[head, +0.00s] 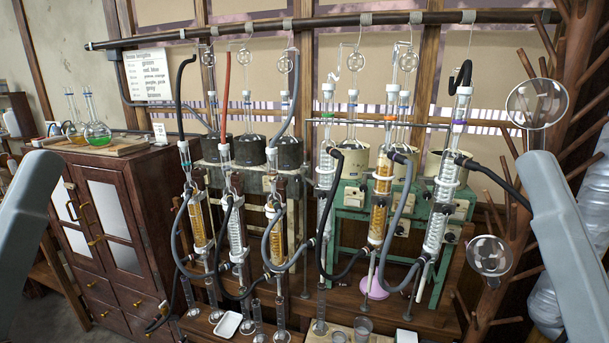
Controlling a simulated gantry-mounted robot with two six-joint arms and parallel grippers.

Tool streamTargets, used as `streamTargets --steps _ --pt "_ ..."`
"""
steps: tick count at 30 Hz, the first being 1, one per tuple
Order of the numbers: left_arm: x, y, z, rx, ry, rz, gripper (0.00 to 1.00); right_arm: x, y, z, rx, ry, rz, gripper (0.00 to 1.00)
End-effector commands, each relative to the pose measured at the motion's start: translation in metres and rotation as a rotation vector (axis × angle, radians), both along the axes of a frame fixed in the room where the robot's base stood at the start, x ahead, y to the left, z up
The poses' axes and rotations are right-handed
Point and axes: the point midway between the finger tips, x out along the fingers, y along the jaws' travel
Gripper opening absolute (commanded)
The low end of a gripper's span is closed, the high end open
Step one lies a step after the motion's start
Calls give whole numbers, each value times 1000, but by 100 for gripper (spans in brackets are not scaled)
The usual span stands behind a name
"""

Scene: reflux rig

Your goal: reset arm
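A grey link of my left arm (28,215) is raised at the left edge, beside the dark wooden cabinet. A grey link of my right arm (565,245) is raised at the right edge, in front of the wooden peg rack. Both links stand apart from the glassware in the middle of the picture. The fingers of both grippers are out of view, so I cannot see whether they hold anything.
Several glass condensers with hoses (380,195) fill the middle, hung below a dark rail (340,20). The cabinet (120,230) carries a board with flasks, one holding green liquid (97,133). Round-bottom flasks (490,255) hang on the peg rack (515,205). A white dish (227,324) lies low in front.

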Motion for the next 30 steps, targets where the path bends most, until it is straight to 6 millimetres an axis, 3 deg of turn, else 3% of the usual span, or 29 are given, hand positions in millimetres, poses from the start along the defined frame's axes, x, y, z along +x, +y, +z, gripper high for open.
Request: streamTargets --steps 1,8,18,21,25,30 --pt "0 0 36 0 -1 0 53 -1 0 38 0 -12 -1 100" --pt "-1 0 115 0 -4 0 53 0 -1 115 -1 -11 -3 100" --pt "-1 0 276 0 -4 0 53 0 -1 276 -1 -10 -3 100" --pt "-1 0 311 0 -4 0 53 0 -1 310 -1 -9 -3 100" --pt "-1 0 332 0 -3 0 53 0 -1 332 -1 -9 -3 100" --pt "0 0 332 0 -3 0 53 0 -1 333 -1 -9 -3 100"
